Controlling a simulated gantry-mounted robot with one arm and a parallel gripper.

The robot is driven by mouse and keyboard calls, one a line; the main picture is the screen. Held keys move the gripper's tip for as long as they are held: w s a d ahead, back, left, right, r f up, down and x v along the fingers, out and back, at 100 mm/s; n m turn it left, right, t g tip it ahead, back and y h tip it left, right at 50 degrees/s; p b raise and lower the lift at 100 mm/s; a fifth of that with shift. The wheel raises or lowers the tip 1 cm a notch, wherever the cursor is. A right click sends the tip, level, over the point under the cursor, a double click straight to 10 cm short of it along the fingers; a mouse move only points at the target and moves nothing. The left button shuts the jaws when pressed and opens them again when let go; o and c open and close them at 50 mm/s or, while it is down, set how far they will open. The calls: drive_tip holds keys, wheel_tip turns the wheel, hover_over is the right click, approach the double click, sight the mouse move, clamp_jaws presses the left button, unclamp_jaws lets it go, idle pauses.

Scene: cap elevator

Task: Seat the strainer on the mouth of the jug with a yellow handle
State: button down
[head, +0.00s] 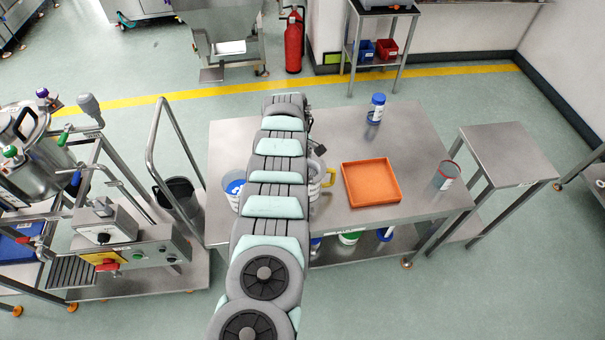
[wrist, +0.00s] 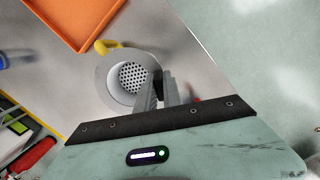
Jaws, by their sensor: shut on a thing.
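The strainer (wrist: 132,77), a pale round cup with a perforated bottom and wide rim, shows in the wrist view. My gripper (wrist: 158,84) is shut on its near right edge. The jug's yellow handle (wrist: 106,47) sticks out from beyond the strainer's rim; the strainer covers the jug's mouth in this view. I cannot tell whether the rim touches the jug or hovers above it. In the head view the jug (head: 315,185) is partly hidden behind my arm, its yellow handle on its right. My gripper and the strainer are hidden there.
An orange tray (head: 371,203) lies right of the jug on the steel table (head: 420,128). A container with blue contents (head: 233,187) stands left of my arm. A blue-capped bottle (head: 376,110) stands at the back, a red-rimmed clear cup (head: 446,176) at the right.

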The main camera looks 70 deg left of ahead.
drive_tip(key=c, duration=1.4)
unclamp_jaws()
drive_tip(key=shift+s+a+r+p, duration=0.15)
drive_tip(key=shift+r+p, duration=0.75)
drive_tip(key=shift+r, duration=0.85)
drive_tip(key=shift+s+a+r+p, duration=0.1)
drive_tip(key=shift+r+p, duration=0.8)
drive_tip(key=shift+r, duration=0.85)
